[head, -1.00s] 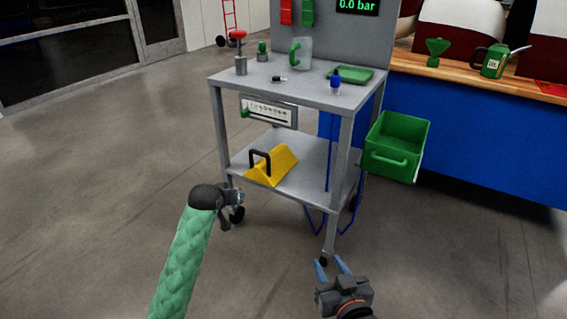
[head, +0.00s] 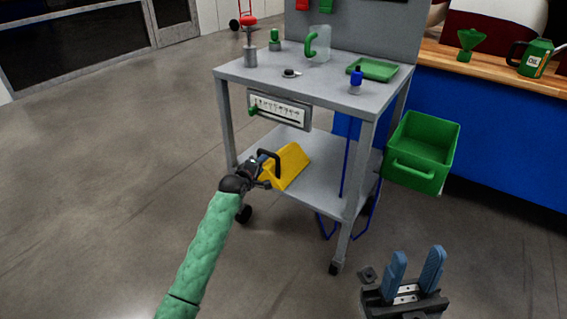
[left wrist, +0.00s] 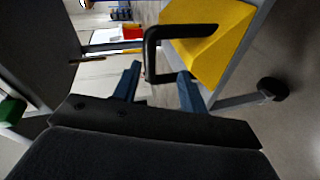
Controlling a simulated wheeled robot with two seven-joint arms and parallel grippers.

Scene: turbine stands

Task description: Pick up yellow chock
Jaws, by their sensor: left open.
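The yellow chock (head: 290,166) with a black handle (head: 268,160) sits on the lower shelf (head: 318,190) of a grey cart. My left gripper (head: 262,165) is at the front left of the chock, beside the handle. In the left wrist view the chock (left wrist: 212,45) is ahead. The handle (left wrist: 150,55) reaches down between the tips of my open left gripper (left wrist: 158,82), and I cannot tell if it touches them. My right gripper (head: 415,268) is open and empty at the lower right of the head view, away from the cart.
The cart's upper shelf (head: 325,92) holds a jug, a green tray (head: 373,69) and small parts above my left gripper. A gauge panel (head: 280,110) hangs below it. A green bin (head: 424,150) is at the right. A cart leg (head: 354,195) stands right of the chock.

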